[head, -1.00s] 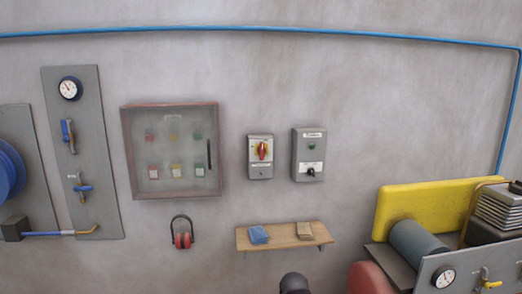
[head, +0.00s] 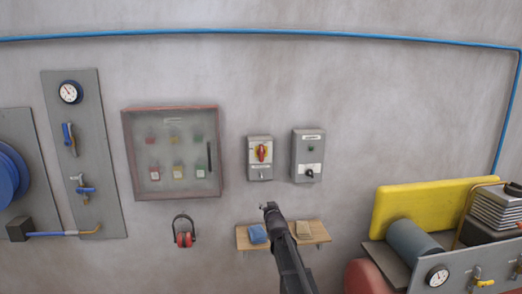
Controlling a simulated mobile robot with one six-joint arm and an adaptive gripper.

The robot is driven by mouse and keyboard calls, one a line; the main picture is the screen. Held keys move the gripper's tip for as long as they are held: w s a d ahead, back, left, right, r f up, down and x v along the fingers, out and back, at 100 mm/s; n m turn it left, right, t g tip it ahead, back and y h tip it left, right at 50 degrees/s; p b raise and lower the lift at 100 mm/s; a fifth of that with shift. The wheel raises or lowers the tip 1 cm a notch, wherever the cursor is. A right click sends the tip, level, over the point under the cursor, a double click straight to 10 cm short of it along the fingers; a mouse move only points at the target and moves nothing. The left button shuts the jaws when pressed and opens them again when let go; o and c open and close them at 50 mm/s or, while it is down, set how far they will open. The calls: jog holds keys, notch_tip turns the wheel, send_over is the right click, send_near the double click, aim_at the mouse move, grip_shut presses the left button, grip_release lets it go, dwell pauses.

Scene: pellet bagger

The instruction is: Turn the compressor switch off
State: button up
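Two grey switch boxes hang on the wall. The right box (head: 308,156) has a label plate at the top too small to read, a dark green lamp (head: 311,148) and a small black knob (head: 309,173) by a white plate. The knob's direction is too small to tell. I cannot read which is the compressor's. My gripper (head: 268,208) is below the boxes in the picture, in front of the shelf, apart from both. Its fingers are too small to judge.
A wooden shelf (head: 242,237) holds a blue cloth (head: 257,234) and a tan item (head: 303,229). A glass-fronted cabinet (head: 172,110) is left of the boxes, with red ear defenders (head: 184,237) below. A yellow machine part (head: 425,205) stands right. The wall around the boxes is clear.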

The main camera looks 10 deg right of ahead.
aim_at(262, 153)
jog(key=w+r+t+p, duration=0.1)
jog(key=w+r+t, duration=0.4)
jog(key=r, duration=0.6)
jog(key=shift+w+t+p, duration=0.3)
jog(key=shift+w+p, duration=0.05)
jog(key=shift+w, duration=0.4)
jog(key=shift+a, duration=0.1)
jog(key=p+x, duration=0.5)
jog(key=x, duration=0.9)
jog(key=shift+f, duration=0.1)
jog(key=shift+s, duration=0.1)
jog(key=c, duration=0.8)
